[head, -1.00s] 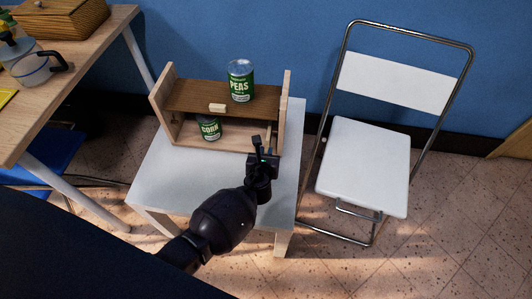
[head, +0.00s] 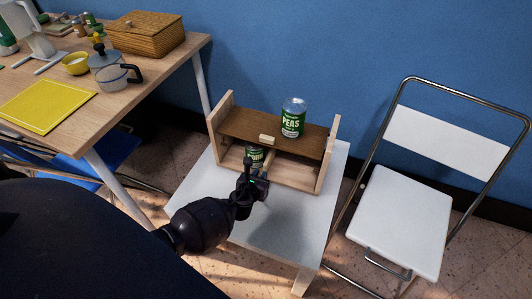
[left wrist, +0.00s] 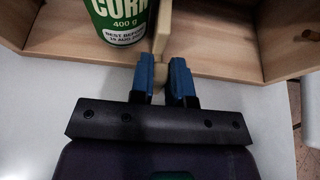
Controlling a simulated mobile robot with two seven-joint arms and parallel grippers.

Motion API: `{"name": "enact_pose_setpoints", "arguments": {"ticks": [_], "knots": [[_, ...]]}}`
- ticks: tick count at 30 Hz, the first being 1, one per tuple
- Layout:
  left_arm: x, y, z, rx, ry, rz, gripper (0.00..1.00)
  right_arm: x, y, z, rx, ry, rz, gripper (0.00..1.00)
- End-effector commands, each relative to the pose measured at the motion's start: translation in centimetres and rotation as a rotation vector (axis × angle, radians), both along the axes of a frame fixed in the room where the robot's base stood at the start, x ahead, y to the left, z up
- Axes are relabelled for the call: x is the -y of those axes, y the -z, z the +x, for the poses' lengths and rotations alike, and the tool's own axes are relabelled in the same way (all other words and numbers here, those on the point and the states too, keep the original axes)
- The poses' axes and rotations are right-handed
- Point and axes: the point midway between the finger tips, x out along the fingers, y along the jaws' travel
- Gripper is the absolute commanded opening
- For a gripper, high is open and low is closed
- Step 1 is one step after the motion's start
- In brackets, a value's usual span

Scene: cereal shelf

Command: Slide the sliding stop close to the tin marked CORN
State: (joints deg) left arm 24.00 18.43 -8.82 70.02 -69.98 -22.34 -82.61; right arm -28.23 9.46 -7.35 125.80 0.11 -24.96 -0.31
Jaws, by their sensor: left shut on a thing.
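The green tin marked CORN (head: 255,153) stands on the lower level of the wooden shelf (head: 219,110), partly hidden by the upper board and my arm. It also shows at the top of the left wrist view (left wrist: 122,18). The sliding stop (left wrist: 163,28) is a pale upright wooden piece just right of the tin. It is very close to the tin; I cannot tell whether they touch. My left gripper (left wrist: 163,76) is shut on the front part of the stop, with a blue fingertip on each side. My right gripper is not in view.
A PEAS tin (head: 293,118) stands on the upper board, with a small pale block (head: 267,139) at its front edge. The lower level is clear right of the stop. A white table (head: 240,235) bears the shelf. A white chair (head: 405,215) stands at right.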

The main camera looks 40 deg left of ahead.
Motion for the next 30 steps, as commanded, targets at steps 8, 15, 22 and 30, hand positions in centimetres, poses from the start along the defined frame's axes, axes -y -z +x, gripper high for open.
{"name": "enact_pose_setpoints", "arguments": {"ticks": [8, 15, 22, 30], "knots": [[0.0, 0.1, -0.1, -0.001, -0.001, 0.0, 0.18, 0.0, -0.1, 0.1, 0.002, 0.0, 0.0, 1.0], [0.0, 0.1, 0.0, -0.001, -0.001, 0.0, 0.43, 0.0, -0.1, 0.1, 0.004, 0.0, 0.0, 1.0], [0.1, -0.1, -0.1, 0.0, 0.0, 0.0, 0.43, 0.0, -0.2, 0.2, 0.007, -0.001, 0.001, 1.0], [0.7, -1.7, -2.5, 0.006, -0.001, 0.0, 0.43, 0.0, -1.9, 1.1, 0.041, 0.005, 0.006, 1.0]]}}
